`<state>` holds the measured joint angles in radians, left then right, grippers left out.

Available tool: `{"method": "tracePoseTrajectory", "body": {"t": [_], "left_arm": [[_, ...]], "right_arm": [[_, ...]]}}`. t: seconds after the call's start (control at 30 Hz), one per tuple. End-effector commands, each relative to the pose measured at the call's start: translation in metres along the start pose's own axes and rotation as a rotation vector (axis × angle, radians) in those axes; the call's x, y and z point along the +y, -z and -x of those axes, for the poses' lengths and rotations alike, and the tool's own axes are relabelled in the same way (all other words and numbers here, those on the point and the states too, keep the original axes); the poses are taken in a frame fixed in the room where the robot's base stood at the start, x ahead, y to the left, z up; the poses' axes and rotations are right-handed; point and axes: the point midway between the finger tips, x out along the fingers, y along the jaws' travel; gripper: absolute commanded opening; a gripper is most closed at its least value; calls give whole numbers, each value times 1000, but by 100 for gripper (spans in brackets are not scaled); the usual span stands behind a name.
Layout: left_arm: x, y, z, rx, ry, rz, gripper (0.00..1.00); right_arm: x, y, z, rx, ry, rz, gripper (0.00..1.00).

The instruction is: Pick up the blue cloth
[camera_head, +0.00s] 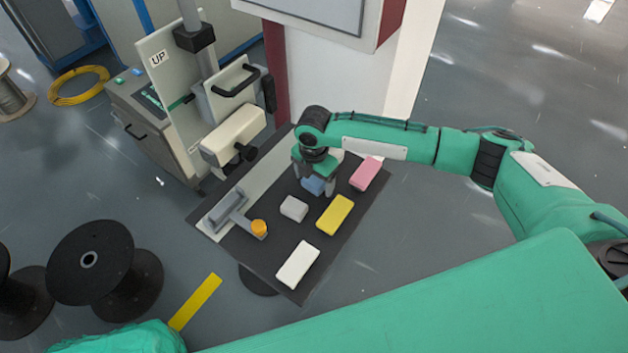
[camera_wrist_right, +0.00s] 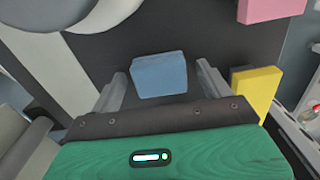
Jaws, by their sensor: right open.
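The blue cloth (camera_head: 313,185) is a small folded block on the dark table top, partly hidden by my right gripper in the head view. My right gripper (camera_head: 314,184) is over it, with its fingers pointing down on either side. In the right wrist view the blue cloth (camera_wrist_right: 159,75) lies ahead of and between the two open fingers (camera_wrist_right: 162,82), with gaps on both sides. The gripper holds nothing. My left gripper is not in view.
On the dark table (camera_head: 270,262) are a pink block (camera_head: 366,173), a yellow block (camera_head: 335,214), a grey-white block (camera_head: 294,208) and a white block (camera_head: 298,264). A cream machine head (camera_head: 233,135) is behind.

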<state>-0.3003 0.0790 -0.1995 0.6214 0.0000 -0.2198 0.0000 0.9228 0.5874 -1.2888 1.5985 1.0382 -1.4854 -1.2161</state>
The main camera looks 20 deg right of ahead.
Motion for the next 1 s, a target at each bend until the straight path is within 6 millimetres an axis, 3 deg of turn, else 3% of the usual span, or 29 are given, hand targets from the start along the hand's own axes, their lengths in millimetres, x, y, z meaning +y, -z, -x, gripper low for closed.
{"method": "tracePoseTrajectory", "body": {"t": [0.13, 0.37, 0.77, 1.0], "left_arm": [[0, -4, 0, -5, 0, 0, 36], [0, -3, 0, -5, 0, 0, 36], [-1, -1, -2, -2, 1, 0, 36], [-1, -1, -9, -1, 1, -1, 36]], "right_arm": [[0, 0, 0, 0, 0, 0, 78], [0, 0, 0, 0, 0, 0, 33], [0, 0, 5, 1, -1, 0, 32], [1, 0, 39, 0, -5, 1, 32]]}}
